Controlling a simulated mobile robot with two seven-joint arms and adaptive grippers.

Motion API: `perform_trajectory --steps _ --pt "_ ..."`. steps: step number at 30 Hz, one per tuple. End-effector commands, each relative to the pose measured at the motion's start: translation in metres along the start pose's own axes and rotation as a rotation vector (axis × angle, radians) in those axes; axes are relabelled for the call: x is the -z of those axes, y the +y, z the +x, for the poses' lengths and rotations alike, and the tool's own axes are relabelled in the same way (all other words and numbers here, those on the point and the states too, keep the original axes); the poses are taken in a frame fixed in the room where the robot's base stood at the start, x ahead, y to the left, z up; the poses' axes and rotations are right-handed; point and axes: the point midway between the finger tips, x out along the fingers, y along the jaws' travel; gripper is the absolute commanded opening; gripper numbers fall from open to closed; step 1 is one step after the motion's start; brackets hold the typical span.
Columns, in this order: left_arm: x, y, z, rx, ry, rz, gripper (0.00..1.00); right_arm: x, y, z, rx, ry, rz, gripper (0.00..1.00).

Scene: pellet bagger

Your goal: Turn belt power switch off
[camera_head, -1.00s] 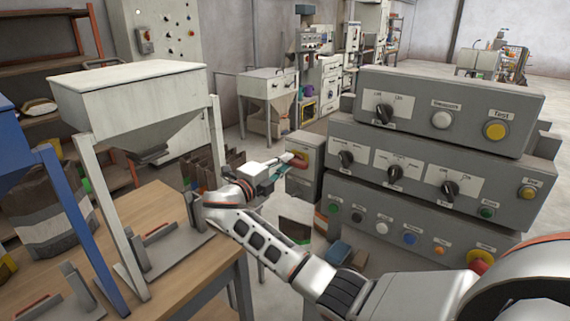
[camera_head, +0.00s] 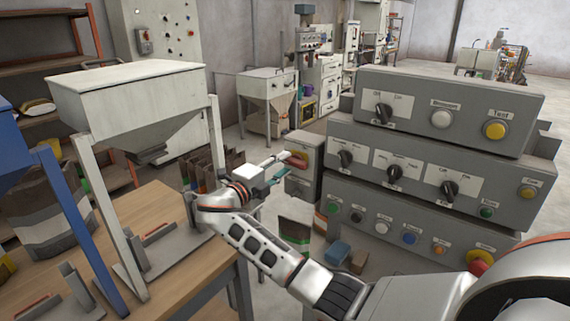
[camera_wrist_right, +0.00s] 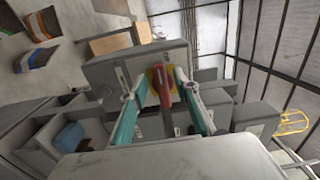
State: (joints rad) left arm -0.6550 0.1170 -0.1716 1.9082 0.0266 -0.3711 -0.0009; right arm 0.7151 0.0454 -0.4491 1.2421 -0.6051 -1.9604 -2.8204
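The belt power switch (camera_head: 296,159) appears to be the red handle on a yellow plate, on a small grey box left of the large control panels. In the right wrist view the red handle (camera_wrist_right: 162,86) shows between my two teal-padded fingers, with yellow behind it. My right gripper (camera_head: 284,166) is open and close in front of the switch, its fingers spread to either side of the handle. I cannot tell whether a finger touches it. The switch's labels are too small to read. My left gripper is not in view.
Grey control panels (camera_head: 440,150) with several black knobs and coloured buttons stand close on the right. A white hopper (camera_head: 130,95) stands on a wooden table (camera_head: 190,285) at the left. Bags and a blue block (camera_head: 338,251) lie below.

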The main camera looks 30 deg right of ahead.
Motion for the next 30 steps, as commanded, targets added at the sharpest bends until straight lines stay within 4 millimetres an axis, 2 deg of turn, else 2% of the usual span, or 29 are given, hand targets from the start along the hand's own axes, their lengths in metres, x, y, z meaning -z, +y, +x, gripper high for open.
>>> perform_trajectory --steps 9,15,21,30 --pt "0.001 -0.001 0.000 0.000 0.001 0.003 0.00 -0.001 0.001 -0.066 -0.003 -0.003 0.000 0.31" --pt "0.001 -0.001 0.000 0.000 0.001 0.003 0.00 0.000 0.000 -0.093 -0.002 -0.001 0.001 0.31" --pt "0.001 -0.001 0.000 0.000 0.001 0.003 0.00 0.001 0.000 -0.103 0.001 0.001 0.000 0.31" --pt "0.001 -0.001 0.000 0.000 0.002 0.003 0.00 0.000 -0.001 -0.103 0.001 0.001 0.001 0.31"
